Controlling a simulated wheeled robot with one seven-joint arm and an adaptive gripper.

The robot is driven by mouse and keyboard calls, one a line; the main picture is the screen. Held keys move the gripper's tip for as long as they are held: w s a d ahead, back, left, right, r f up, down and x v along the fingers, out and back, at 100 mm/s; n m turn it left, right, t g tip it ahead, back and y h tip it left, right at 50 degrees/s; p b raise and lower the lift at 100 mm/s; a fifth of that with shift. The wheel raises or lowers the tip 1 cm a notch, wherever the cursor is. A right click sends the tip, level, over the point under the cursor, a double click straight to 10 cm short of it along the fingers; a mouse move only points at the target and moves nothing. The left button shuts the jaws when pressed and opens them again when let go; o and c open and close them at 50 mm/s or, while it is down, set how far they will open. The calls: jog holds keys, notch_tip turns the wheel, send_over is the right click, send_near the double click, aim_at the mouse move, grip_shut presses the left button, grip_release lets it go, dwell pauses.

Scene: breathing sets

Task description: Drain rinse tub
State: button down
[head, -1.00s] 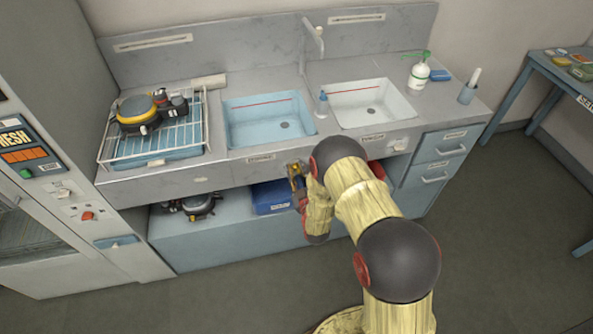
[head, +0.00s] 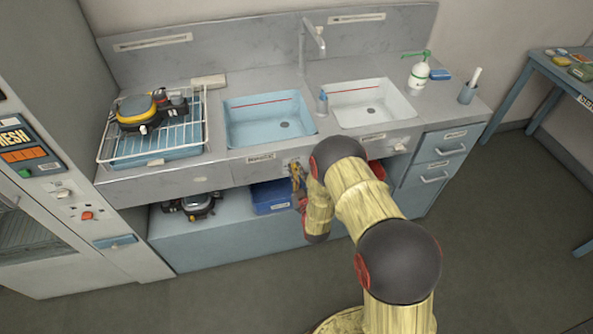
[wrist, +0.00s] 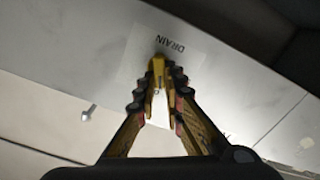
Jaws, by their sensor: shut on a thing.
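Two tubs are set in the counter: a blue tub (head: 237,121) on the left and a white tub (head: 347,113) on the right. Each has a red line inside and a dark drain hole. I cannot read which label says rinse. My gripper (head: 297,172) is at the counter's front panel, below the right end of the blue tub. In the wrist view my gripper (wrist: 160,68) is shut on a small pale drain knob (wrist: 157,82), mostly hidden by the fingers, under a label reading DRAIN (wrist: 170,44).
Another white knob (head: 402,146) is on the front panel at right. A wire rack (head: 152,142) with black and yellow gear stands left of the blue tub. A tap (head: 312,35), small bottle (head: 322,103) and pump bottle (head: 418,75) are on the counter. A blue bin (head: 270,197) is below.

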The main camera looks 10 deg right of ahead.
jog(key=shift+a+f+n+b, duration=0.15)
jog(key=shift+n+b, duration=0.95)
jog(key=shift+n, duration=0.85)
jog(key=shift+a+f+n+b, duration=0.15)
jog(key=shift+n+b, duration=0.95)
jog(key=shift+n, duration=0.85)
jog(key=c, duration=1.9)
grip_release()
jog(key=shift+s, duration=0.1)
jog(key=s, duration=1.1)
jog(key=shift+s, duration=0.4)
